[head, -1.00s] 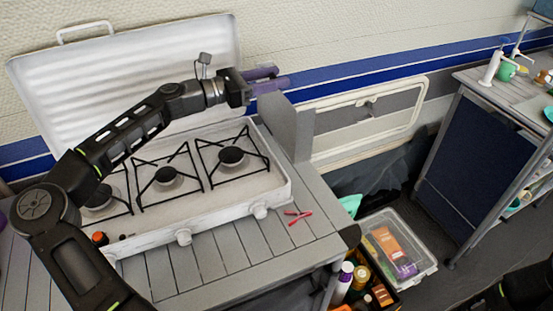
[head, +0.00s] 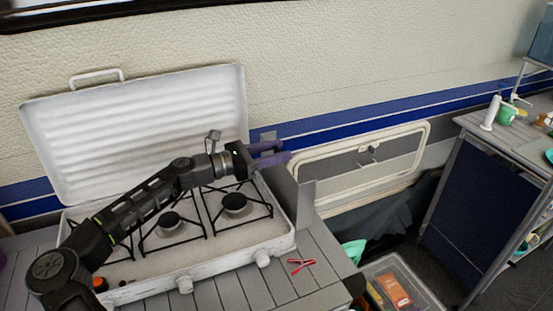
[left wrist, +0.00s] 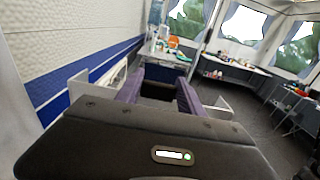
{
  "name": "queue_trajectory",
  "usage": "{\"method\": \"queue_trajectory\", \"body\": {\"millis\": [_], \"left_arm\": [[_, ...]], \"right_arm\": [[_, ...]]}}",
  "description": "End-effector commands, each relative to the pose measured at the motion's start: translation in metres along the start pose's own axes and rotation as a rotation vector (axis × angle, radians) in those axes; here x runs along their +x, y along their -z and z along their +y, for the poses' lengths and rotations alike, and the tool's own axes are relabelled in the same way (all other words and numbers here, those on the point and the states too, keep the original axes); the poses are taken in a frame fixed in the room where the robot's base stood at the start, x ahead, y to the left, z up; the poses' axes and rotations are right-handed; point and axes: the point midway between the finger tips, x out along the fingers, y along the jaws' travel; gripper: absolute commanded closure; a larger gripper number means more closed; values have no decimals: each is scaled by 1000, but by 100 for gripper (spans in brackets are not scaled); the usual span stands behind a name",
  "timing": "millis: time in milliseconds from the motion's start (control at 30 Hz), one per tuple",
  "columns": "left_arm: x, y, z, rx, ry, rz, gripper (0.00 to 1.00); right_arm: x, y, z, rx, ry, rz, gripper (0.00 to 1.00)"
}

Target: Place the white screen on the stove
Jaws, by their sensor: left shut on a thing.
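The stove (head: 190,268) is a white camping stove with dark burners and black pot supports; its ridged lid stands open behind it. The screen (head: 306,203) is an upright, folded, grey-white panel at the stove's right end. My left gripper (head: 287,152) reaches across the burners and is shut on the screen's upper part. Whether the screen's lower edge touches the stove or the table is hidden. In the left wrist view, the purple fingers (left wrist: 163,90) have pale panel parts showing on both sides. My right gripper is out of view.
A red clip-like item (head: 300,265) lies on the slatted table (head: 255,290) right of the stove. A clear bin (head: 420,290) stands on the floor. A dark cabinet with a cluttered top (head: 480,200) is at the right. A wall hatch (head: 405,150) is behind.

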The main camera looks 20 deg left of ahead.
Motion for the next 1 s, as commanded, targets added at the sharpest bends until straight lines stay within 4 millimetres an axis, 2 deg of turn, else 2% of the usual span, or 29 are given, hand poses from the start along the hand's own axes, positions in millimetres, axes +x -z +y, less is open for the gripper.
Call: {"method": "queue_trajectory", "body": {"millis": [167,400,433,700,1000], "left_arm": [[0,23,0,-2,0,-3,100],[0,26,0,0,0,-1,100],[0,27,0,0,-1,0,54],[0,27,0,0,0,0,33],[-3,27,0,0,-1,0,33]], "right_arm": [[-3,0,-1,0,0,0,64],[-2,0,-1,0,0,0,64],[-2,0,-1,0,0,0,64],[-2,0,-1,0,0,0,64],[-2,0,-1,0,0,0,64]]}}
